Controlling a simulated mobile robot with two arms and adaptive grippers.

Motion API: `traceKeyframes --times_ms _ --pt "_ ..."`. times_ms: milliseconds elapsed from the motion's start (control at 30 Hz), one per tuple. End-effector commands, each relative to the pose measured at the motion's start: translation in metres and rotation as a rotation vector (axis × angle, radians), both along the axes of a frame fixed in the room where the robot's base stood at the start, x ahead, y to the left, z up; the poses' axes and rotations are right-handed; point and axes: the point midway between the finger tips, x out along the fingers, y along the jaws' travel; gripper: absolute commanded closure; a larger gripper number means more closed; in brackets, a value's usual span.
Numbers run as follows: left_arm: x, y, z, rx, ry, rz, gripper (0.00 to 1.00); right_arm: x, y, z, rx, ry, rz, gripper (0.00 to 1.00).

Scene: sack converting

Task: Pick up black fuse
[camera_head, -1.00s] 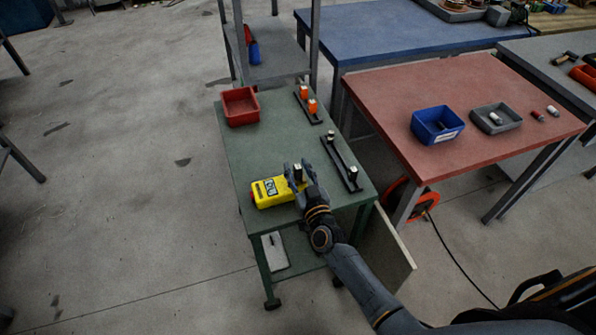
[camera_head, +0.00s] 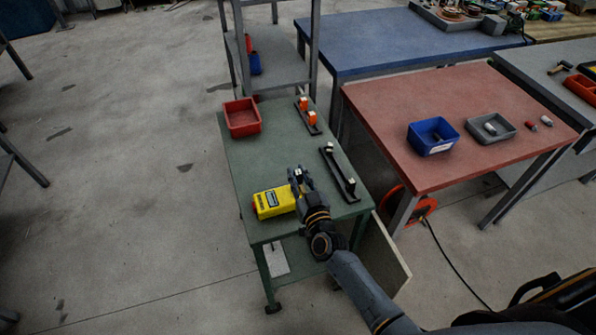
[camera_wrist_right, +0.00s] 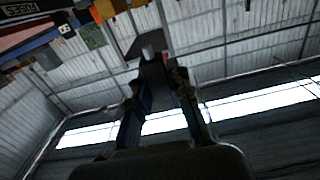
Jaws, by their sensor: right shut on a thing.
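My right gripper (camera_head: 299,177) is over the green table, just right of the yellow meter. Its fingers are shut on a small dark piece with a pale metal end, the black fuse (camera_head: 298,171). In the right wrist view, the fuse (camera_wrist_right: 149,54) shows its grey end between the fingertips (camera_wrist_right: 155,80); most of its body is dark and hard to make out. I cannot tell whether it touches the table. My left gripper is not in view.
The yellow meter (camera_head: 273,202) lies close beside the gripper. A black holder strip (camera_head: 340,174) with metal clips lies to the right, and one with orange blocks (camera_head: 307,117) behind. A red bin (camera_head: 242,131) stands at the back left.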

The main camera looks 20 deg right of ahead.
Motion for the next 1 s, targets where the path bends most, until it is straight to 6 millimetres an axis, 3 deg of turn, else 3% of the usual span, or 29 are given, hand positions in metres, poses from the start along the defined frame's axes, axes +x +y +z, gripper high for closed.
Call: traceKeyframes --times_ms 33,300,500,633,700,1000 --pt "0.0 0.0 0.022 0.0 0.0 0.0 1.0 -0.007 0.002 0.018 0.001 0.003 0.001 1.0" --pt "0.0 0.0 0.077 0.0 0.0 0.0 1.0 -0.042 0.011 0.062 0.0 0.001 0.0 1.0" --pt "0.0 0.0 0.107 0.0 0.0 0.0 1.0 -0.087 0.022 0.077 0.001 0.002 0.001 1.0" --pt "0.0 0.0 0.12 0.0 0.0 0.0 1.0 -0.107 0.027 0.084 0.0 0.002 0.0 1.0" --pt "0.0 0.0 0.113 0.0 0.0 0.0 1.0 -0.115 0.03 0.082 0.003 0.0 -0.001 1.0" --pt "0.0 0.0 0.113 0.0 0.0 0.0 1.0 -0.126 0.032 0.089 0.0 -0.002 0.0 1.0"
